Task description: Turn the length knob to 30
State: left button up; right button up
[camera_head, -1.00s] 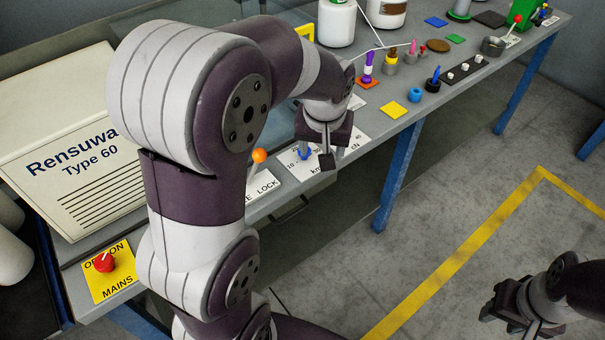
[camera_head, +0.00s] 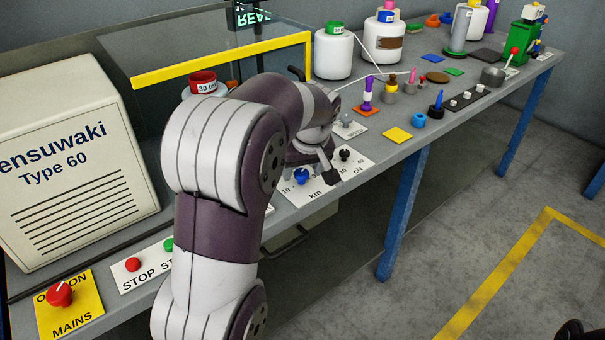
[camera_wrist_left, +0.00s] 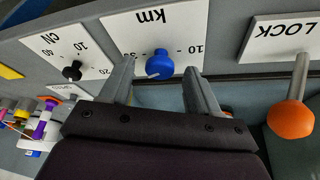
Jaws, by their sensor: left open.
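The length knob (camera_head: 301,176) is a blue knob on a white card (camera_head: 322,194) marked km. In the left wrist view the blue knob (camera_wrist_left: 159,63) appears with the card upside down and a 10 at right. A pale mark shows on the knob's lower left edge. My left gripper (camera_head: 318,168) is over the card, close to the knob. In the wrist view its open fingers (camera_wrist_left: 157,78) lie on either side of the knob in the picture, with no contact visible. My right gripper is out of view; only a dark bit of that arm shows at bottom right.
A black knob (camera_head: 344,155) on a cN scale stands beside the length knob. An orange-tipped lever (camera_wrist_left: 290,119) stands on the other side, by a LOCK label (camera_wrist_left: 285,32). A red mains knob (camera_head: 59,294) and a red stop button (camera_head: 132,264) are nearer left.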

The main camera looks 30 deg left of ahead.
pick_arm(q)
jog(key=shift+f, duration=0.2)
jog(key=c, duration=1)
jog(key=m+p, duration=0.1)
jog(key=p, duration=0.1)
jog(key=m+h+p, duration=0.1)
jog(key=m+p, duration=0.1)
jog(key=shift+s+a+r+t, duration=0.1)
jog(key=shift+a+r+t, duration=0.1)
jog(key=shift+r+t, duration=0.15)
jog(key=shift+c, duration=0.2)
jog(key=shift+m+p, duration=0.3)
jog(key=shift+m, duration=0.2)
jog(key=shift+f+m+h, duration=0.25)
jog(key=shift+m+h, duration=0.05)
